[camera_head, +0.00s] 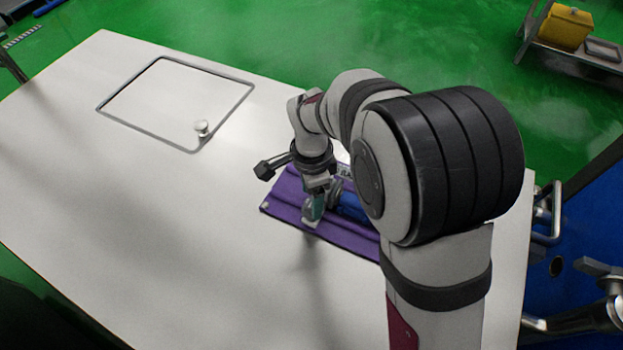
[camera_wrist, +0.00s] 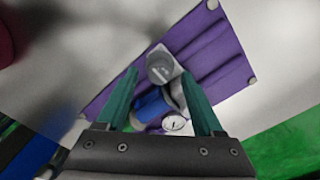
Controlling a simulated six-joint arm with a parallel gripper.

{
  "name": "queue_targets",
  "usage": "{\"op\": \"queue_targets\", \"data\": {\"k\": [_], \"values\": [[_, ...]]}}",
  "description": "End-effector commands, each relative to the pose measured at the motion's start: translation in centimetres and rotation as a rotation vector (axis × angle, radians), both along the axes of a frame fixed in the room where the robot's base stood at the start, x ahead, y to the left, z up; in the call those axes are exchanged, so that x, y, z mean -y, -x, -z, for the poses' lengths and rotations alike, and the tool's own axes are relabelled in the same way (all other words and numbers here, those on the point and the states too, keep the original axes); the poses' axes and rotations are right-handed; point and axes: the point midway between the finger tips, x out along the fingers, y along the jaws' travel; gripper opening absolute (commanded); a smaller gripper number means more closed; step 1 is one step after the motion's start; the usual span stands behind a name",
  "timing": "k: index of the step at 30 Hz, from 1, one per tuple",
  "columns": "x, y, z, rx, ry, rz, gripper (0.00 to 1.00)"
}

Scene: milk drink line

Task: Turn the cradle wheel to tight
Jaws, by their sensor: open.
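A grey round knob (camera_wrist: 160,66), which looks like the cradle wheel, sits on the purple base (camera_wrist: 221,47) in the wrist view. A light mark shows on its face, but I cannot read its setting. A blue cylinder (camera_wrist: 151,104) lies behind it, nearer my gripper's palm. My gripper (camera_wrist: 158,75) is open, with one green finger on each side of the knob in the picture. I cannot tell whether they touch it. In the head view my gripper (camera_head: 312,212) is low over the purple base (camera_head: 350,240), and my arm hides much of the cradle.
A small white dial (camera_wrist: 174,123) shows beside the blue cylinder. The table's left and front are clear. A yellow box (camera_head: 564,27) stands far off right.

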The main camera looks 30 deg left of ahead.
Motion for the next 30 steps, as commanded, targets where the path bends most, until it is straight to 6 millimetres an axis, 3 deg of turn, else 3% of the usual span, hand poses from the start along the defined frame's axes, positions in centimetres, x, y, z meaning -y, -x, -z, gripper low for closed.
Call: {"op": "queue_targets", "data": {"k": [9, 15, 20, 30], "values": [[-0.1, -0.1, -9.6, 0.006, -0.005, 0.0, 0.69], [0.0, 0.0, -13.8, 0.003, -0.003, 0.0, 0.69], [0.0, 0.0, -14.8, 0.0, -0.001, 0.001, 0.69], [0.0, 0.0, -14.8, 0.001, -0.001, 0.001, 0.69]]}}
